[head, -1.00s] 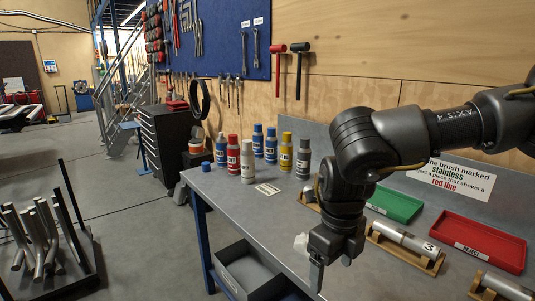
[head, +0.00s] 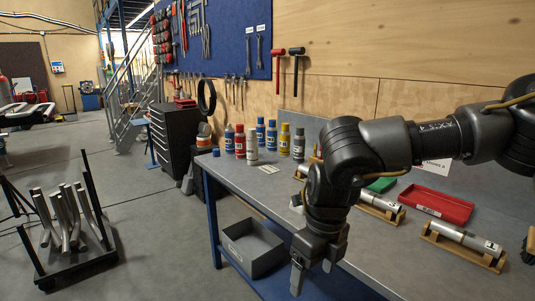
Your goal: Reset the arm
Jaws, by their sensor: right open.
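My right arm reaches in from the right in the head view. Its gripper (head: 312,274) hangs jaws down in front of the workbench's front edge, open, with nothing between its fingers. The grey workbench (head: 250,181) runs along the wall behind it. My left gripper is not in view. A small white thing at the bench edge is mostly hidden behind my right wrist.
Several spray cans (head: 252,142) stand at the bench's far left end. A red tray (head: 437,203), a partly hidden green tray (head: 381,185) and metal tubes on wooden stands (head: 462,240) lie at right. A grey bin (head: 252,248) sits below. The floor at left has a tube cart (head: 80,262).

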